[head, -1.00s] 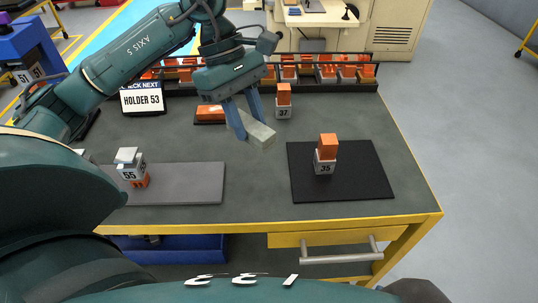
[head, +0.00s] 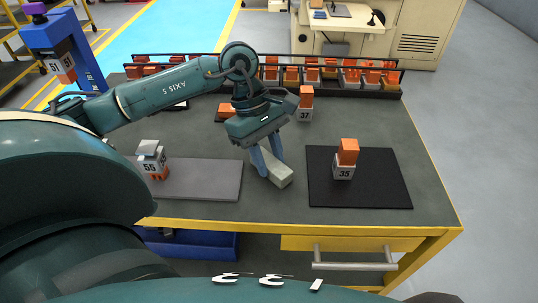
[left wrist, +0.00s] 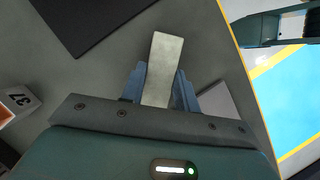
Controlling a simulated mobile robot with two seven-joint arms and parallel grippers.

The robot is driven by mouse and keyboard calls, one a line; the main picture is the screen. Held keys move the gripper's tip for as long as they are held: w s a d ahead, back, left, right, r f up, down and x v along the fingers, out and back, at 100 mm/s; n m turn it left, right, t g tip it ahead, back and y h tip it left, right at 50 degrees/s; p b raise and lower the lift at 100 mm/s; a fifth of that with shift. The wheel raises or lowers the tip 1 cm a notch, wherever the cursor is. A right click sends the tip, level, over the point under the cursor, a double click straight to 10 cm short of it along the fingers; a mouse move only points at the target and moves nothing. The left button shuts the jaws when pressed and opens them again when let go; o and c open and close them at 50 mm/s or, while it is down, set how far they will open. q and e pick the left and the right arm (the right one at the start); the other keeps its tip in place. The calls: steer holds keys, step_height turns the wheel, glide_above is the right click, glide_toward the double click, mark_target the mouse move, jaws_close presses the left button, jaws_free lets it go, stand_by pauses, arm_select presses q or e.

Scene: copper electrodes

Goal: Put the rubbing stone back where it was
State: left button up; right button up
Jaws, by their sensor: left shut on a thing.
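The rubbing stone is a pale grey-beige block (head: 279,173). My left gripper (head: 267,163) is shut on it, with the blue fingers on either side. The stone is over the table between the grey mat and the black mat; I cannot tell whether it touches the tabletop. In the left wrist view the stone (left wrist: 163,62) sticks out past the fingertips of my left gripper (left wrist: 158,85). My right gripper is not in view.
The grey mat (head: 205,182) bears holder 55 (head: 152,160). The black mat (head: 385,190) bears holder 35 (head: 344,170). Holder 37 (head: 305,112) and an orange-topped block (head: 225,111) stand behind. A rack (head: 390,91) of electrodes lines the table's back edge.

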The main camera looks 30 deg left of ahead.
arm_select(q)
steer(key=shift+f, duration=0.15)
steer(key=o, duration=0.9)
steer(key=shift+r, duration=0.35)
steer(key=v, duration=1.1)
steer(key=shift+a+r, duration=0.2)
steer(key=shift+r, duration=0.15)
